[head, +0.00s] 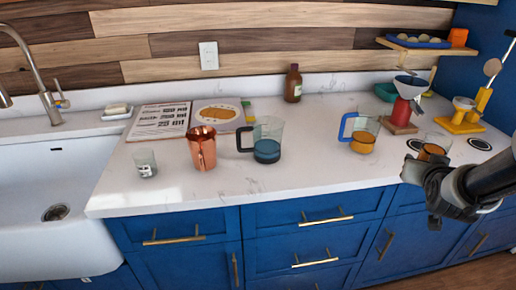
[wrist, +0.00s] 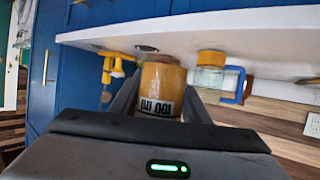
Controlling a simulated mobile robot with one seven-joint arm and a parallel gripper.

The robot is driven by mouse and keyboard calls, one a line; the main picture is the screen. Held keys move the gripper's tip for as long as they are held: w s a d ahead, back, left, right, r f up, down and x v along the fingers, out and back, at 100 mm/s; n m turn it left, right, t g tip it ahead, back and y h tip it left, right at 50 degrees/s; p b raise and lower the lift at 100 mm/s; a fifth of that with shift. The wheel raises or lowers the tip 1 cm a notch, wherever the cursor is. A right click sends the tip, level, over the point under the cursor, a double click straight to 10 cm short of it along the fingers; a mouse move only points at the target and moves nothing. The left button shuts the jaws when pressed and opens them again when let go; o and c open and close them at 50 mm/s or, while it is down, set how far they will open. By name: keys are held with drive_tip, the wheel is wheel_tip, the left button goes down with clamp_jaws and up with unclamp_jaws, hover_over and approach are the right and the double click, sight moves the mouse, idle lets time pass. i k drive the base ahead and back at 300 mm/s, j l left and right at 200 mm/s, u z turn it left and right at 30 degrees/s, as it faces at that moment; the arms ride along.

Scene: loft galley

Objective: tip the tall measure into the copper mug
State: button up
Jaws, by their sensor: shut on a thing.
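The copper mug (head: 202,150) stands upright on the white counter, left of centre in the head view. My gripper (head: 430,165) is at the counter's right front edge, far to the right of the mug. It is shut on a clear measure (head: 434,152) with amber liquid in it. In the wrist view the measure (wrist: 160,88) sits between the fingers, with its "100 ml" marking upside down in the picture. Its base is partly hidden by my gripper, so I cannot tell its full height.
Between mug and gripper stand a black-handled jug of blue liquid (head: 267,146) and a blue-handled jug of amber liquid (head: 363,140). A small glass (head: 146,164) stands left of the mug. A red dripper stand (head: 402,112) and yellow stand (head: 461,124) are at right.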

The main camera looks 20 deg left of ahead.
sight(201, 140)
drive_tip(key=l+u, duration=0.1)
drive_tip(key=u, duration=0.2)
drive_tip(key=i+l+u, duration=0.1)
drive_tip(key=u, duration=1.2)
